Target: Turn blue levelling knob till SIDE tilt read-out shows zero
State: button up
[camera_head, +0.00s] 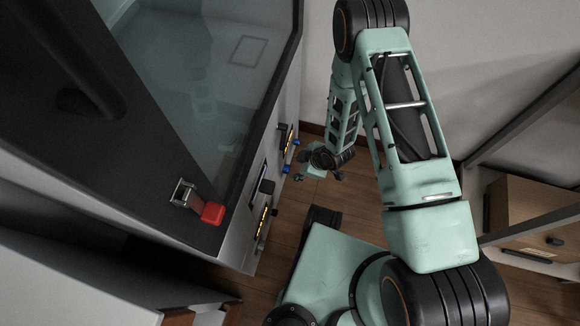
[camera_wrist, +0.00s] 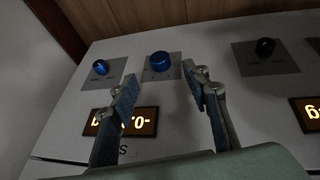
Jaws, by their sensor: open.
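In the wrist view, a larger blue knob (camera_wrist: 161,62) on a grey plate shows between and just beyond the fingertips of my gripper (camera_wrist: 160,76). My gripper is open, and no contact with the knob is visible. A smaller blue knob (camera_wrist: 101,67) with a pale pointer line is to its left. An amber read-out (camera_wrist: 145,121) appears upside down, and my left finger hides part of its digits. The label (camera_wrist: 122,151) below it shows an S; the rest is hidden. In the head view, my gripper (camera_head: 319,176) is low beside the cabinet's panel, near blue knobs (camera_head: 286,168).
A black knob (camera_wrist: 265,47) and a second amber read-out (camera_wrist: 309,113) are further right in the wrist view. The head view shows the glass-topped cabinet (camera_head: 240,245), a red block (camera_head: 212,213) on its top edge, and a box (camera_head: 530,212) on a right-hand shelf. Wooden floor lies between.

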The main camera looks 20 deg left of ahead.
aim_at(287, 169)
jog(key=b+x, duration=0.3)
jog(key=x, duration=0.6)
jog(key=shift+c, duration=0.5)
jog(key=c, duration=1.1)
